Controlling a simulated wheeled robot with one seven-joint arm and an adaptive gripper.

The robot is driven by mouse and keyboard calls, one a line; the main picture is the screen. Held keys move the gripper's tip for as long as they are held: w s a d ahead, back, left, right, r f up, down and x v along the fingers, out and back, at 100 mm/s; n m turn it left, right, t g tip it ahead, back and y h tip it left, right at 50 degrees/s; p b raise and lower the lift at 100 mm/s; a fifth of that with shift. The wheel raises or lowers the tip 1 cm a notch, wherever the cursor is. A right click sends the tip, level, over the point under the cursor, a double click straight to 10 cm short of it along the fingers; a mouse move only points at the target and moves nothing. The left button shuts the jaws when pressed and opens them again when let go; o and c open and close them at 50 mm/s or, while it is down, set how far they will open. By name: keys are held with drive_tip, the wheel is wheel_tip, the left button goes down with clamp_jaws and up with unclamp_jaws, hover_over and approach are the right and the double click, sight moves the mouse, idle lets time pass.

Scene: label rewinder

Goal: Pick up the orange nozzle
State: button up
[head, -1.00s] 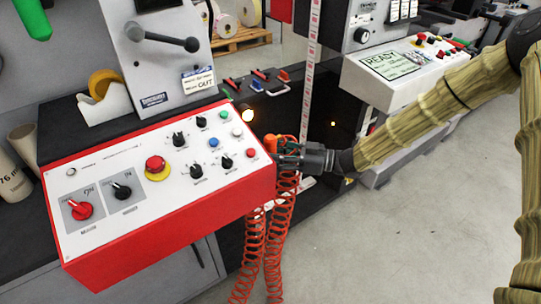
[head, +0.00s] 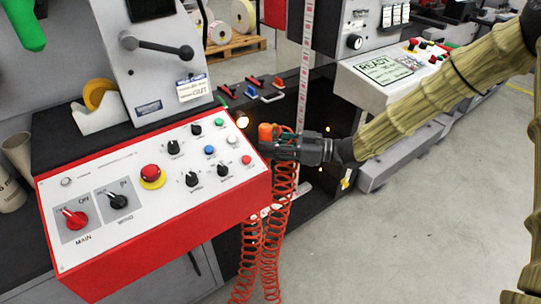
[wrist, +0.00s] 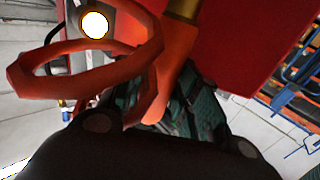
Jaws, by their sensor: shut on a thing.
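The orange nozzle (head: 265,131) shows at the right end of the red control box, with an orange coiled hose (head: 275,230) hanging below it. My gripper (head: 272,148) reaches in from the right and is shut on the nozzle. In the wrist view the orange nozzle (wrist: 176,55) sits against the dark green finger pads (wrist: 190,105), with a brass-coloured collar at its top. Loops of the hose (wrist: 60,65) cross the left of that view. The fingertips are partly hidden behind the nozzle and hose.
The red control box (head: 165,240) with knobs and a red stop button (head: 151,171) stands close left of my gripper. A second white panel (head: 395,72) stands at the back right, behind my arm. Open grey floor (head: 400,230) lies at the lower right.

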wheel_tip(320, 180, up, 12)
drive_tip(key=shift+f, duration=0.1)
wheel_tip(320, 180, up, 9)
drive_tip(key=p, duration=0.7)
idle(0.6)
drive_tip(key=shift+f, duration=0.2)
